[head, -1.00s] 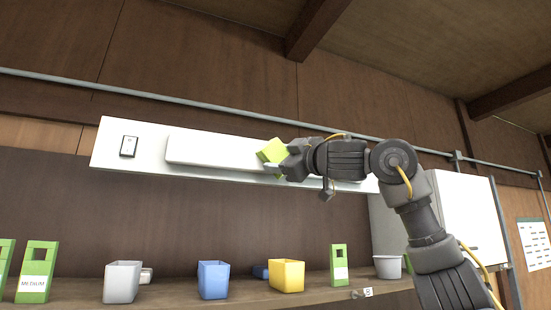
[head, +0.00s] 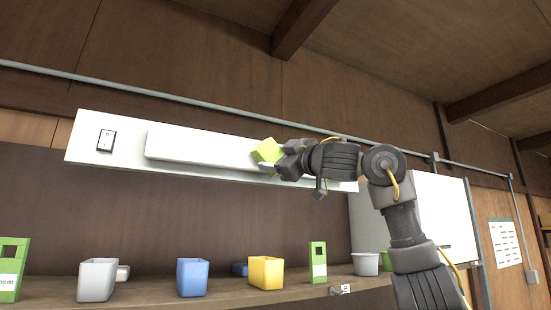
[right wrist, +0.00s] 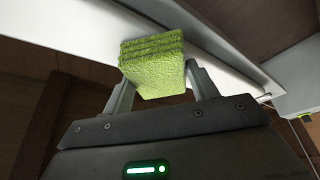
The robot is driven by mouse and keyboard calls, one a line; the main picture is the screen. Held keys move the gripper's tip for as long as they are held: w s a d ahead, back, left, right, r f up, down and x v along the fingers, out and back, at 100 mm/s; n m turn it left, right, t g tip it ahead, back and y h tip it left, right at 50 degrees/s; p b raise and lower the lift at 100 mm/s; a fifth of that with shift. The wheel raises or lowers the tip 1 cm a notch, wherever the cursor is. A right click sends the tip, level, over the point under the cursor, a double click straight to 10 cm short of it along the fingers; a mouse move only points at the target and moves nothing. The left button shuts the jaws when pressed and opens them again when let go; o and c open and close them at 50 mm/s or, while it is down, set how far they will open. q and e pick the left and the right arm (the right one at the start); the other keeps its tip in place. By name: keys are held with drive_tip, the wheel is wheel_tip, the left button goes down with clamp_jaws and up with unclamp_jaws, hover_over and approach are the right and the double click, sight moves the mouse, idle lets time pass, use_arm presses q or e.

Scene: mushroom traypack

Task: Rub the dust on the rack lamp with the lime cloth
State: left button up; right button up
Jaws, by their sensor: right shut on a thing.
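The rack lamp (head: 200,146) is a long white bar on a white backing board, fixed high on the wooden wall, with a dark-rimmed switch (head: 106,140) at its left end. My right gripper (head: 276,158) is shut on the lime cloth (head: 267,150), a folded green pad, in front of the lamp's middle-right part. In the right wrist view the cloth (right wrist: 152,62) sits between both fingers, with the white lamp board behind it. I cannot tell whether the cloth touches the lamp. No dust can be made out. My left gripper is not in view.
Below the lamp a wooden shelf (head: 220,294) carries a white bin (head: 97,280), a blue bin (head: 192,277), a yellow bin (head: 266,273), green boxes (head: 318,262) and a grey pot (head: 366,264). A pipe (head: 230,109) runs above the lamp. A white cabinet (head: 445,215) stands at right.

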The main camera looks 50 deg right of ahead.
sight(259, 156)
drive_tip(key=shift+w+a+f+b, duration=0.1)
drive_tip(key=shift+w+a+b, duration=0.15)
drive_tip(key=shift+a, duration=0.45)
drive_tip(key=shift+w+a+b, duration=0.2)
drive_tip(key=shift+w+a, duration=0.05)
drive_tip(key=shift+a, duration=0.4)
drive_tip(key=shift+w+a, duration=0.2)
drive_tip(key=shift+a, duration=0.4)
drive_tip(key=shift+w+a+b, duration=0.2)
drive_tip(key=shift+a+b, duration=0.1)
drive_tip(key=shift+a, duration=0.2)
drive_tip(key=shift+w+a, duration=0.25)
drive_tip(key=shift+a, duration=0.45)
drive_tip(key=shift+w+a, duration=0.25)
drive_tip(key=shift+a, duration=0.45)
drive_tip(key=shift+d, duration=0.1)
drive_tip(key=shift+s+b, duration=0.1)
drive_tip(key=shift+b, duration=0.2)
